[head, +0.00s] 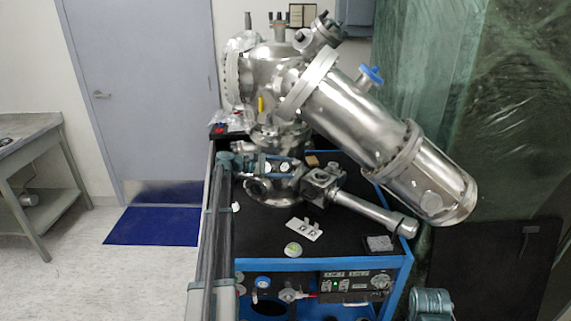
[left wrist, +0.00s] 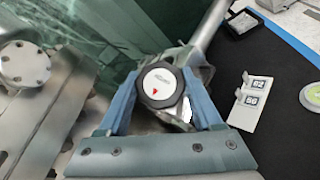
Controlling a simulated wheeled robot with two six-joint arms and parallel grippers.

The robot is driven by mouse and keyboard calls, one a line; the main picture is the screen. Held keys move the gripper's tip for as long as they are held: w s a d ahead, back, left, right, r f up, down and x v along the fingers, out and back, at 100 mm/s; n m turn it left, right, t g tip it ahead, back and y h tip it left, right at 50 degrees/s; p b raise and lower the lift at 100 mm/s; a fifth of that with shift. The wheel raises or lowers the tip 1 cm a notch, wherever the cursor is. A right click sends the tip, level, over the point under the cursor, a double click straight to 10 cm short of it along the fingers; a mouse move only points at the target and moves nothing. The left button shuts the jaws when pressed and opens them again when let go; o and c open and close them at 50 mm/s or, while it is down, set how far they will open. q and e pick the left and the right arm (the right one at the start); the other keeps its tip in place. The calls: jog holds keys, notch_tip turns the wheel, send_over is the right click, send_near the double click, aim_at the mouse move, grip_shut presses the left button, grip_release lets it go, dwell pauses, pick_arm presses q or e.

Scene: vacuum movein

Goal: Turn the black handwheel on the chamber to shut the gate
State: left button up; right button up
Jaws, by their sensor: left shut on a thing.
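The black handwheel (left wrist: 160,84) has a white round face with a red triangle, and it shows in the left wrist view between two blue fingers. My left gripper (left wrist: 162,78) is shut on it, one finger on each side of the rim. In the head view my left arm rises from the bottom, and the left gripper (head: 287,167) points right at the lower part of the steel chamber (head: 275,70). The handwheel cannot be made out clearly there. The gate is hidden. My right gripper is out of view.
A thick steel cylinder (head: 370,125) slants down to the right, and a thinner tube (head: 375,211) lies below it. A white tagged plate (head: 304,229) and a round green-white disc (head: 293,249) rest on the black cart top (head: 345,237). A green curtain hangs at right.

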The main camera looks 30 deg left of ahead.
pick_arm(q)
jog(key=m+g+p, duration=0.2)
jog(key=m, duration=0.1)
jog(key=m+g+p, duration=0.1)
jog(key=shift+w+a+r+m+g+p, duration=0.1)
jog(key=shift+w+r+m+g+p, duration=0.1)
jog(key=shift+r+m+g+p, duration=0.15)
jog(key=shift+s+f+m+g+y+p, duration=0.1)
jog(key=shift+f+m+g+y+p, duration=0.1)
jog(key=shift+m+g+p, duration=0.5)
jog(key=shift+f+m+g+y+p, duration=0.1)
jog(key=shift+m+g+y+p, duration=0.1)
jog(key=shift+m+g+p, duration=0.4)
jog(key=shift+m, duration=0.35)
jog(key=o, duration=1.4)
jog(key=shift+s+f, duration=0.1)
jog(key=shift+c, duration=0.2)
